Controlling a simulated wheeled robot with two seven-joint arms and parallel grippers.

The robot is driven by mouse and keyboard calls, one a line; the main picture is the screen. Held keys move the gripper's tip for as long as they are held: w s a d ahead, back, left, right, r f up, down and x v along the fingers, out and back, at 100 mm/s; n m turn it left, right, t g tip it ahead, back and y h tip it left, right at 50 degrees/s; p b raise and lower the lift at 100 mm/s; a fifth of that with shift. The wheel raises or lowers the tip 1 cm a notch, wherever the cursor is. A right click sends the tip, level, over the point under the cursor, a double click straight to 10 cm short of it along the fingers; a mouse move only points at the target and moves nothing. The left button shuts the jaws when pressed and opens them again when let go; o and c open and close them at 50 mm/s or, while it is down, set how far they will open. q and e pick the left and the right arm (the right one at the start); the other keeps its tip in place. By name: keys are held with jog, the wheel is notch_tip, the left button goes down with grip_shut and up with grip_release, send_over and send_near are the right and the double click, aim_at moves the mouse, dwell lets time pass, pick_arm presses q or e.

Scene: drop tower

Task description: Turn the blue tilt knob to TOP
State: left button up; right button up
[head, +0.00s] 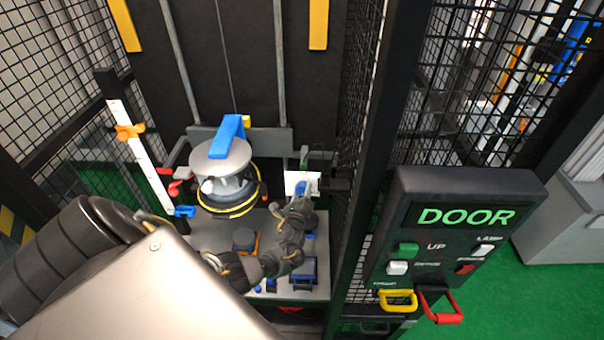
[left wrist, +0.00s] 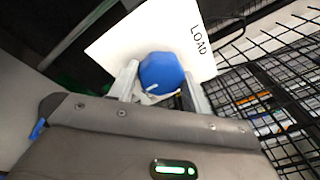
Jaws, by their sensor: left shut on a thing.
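The blue tilt knob (left wrist: 161,71) sits on a white plate (left wrist: 120,45) marked LOAD in the left wrist view. A small white mark shows on the knob's near edge, on the side away from the word LOAD. No TOP label is visible. My left gripper (left wrist: 160,80) has one finger on each side of the knob and is shut on it. In the head view the left gripper (head: 300,194) reaches up to the white plate (head: 291,181), and mostly hides the knob (head: 301,187). My right gripper is not in view.
A grey drum with a blue bar (head: 228,137) stands left of the gripper. A white scale post (head: 140,155) with coloured clips stands further left. A mesh cage post (head: 378,130) and the DOOR panel (head: 455,190) are close on the right.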

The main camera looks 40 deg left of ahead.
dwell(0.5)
pick_arm(q)
jog(key=o, duration=1)
jog(key=shift+c, duration=0.2)
jog(key=v, duration=1.1)
jog(key=shift+w+a, duration=0.1)
